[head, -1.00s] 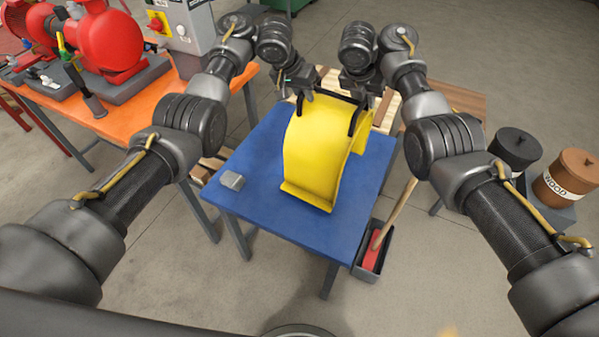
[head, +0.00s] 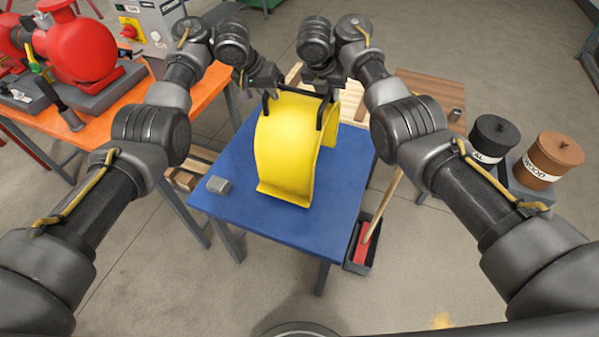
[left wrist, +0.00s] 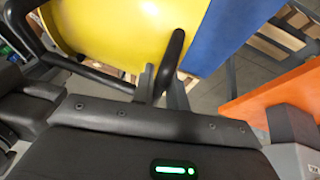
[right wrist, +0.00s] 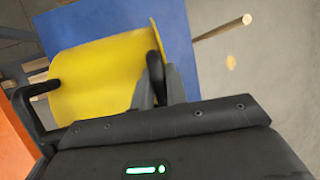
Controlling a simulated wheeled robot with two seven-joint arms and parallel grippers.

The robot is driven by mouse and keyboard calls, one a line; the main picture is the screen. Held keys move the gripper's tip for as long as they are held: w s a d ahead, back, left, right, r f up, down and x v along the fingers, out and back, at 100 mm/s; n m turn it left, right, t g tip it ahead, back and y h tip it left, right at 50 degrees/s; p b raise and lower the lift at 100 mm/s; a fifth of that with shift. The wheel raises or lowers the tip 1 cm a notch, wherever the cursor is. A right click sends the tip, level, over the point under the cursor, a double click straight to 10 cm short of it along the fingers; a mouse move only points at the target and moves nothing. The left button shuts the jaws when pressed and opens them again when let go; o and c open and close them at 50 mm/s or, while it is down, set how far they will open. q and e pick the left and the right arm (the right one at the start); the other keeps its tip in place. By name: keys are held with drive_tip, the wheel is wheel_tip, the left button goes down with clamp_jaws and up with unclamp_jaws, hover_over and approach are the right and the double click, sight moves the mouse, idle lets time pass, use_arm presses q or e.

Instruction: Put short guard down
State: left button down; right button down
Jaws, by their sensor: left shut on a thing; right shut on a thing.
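The short guard (head: 284,150) is a yellow curved sheet with black tubular handles at its top. It stands out over the blue table (head: 335,205), arched side up; I cannot tell whether its lower edge touches the tabletop. My left gripper (head: 268,92) is shut on a black handle at the guard's left side; the left wrist view shows the fingers (left wrist: 161,82) at the bar beside the yellow sheet. My right gripper (head: 325,92) is shut on the handle at the right side; its fingers (right wrist: 160,88) show in the right wrist view. The far side is hidden.
A small grey block (head: 218,185) lies on the table left of the guard. An orange bench (head: 150,115) with a red pump (head: 82,50) stands at left. A black tray with a wooden-handled tool (head: 362,250) and two bins (head: 548,160) are at right.

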sight(270, 107)
use_arm(q)
drive_tip(key=shift+a+f, duration=0.2)
drive_tip(key=shift+a, duration=0.1)
use_arm(e)
drive_tip(key=shift+s+d+f, duration=0.1)
drive_tip(key=shift+d+f, duration=0.05)
drive_tip(key=shift+d, duration=0.3)
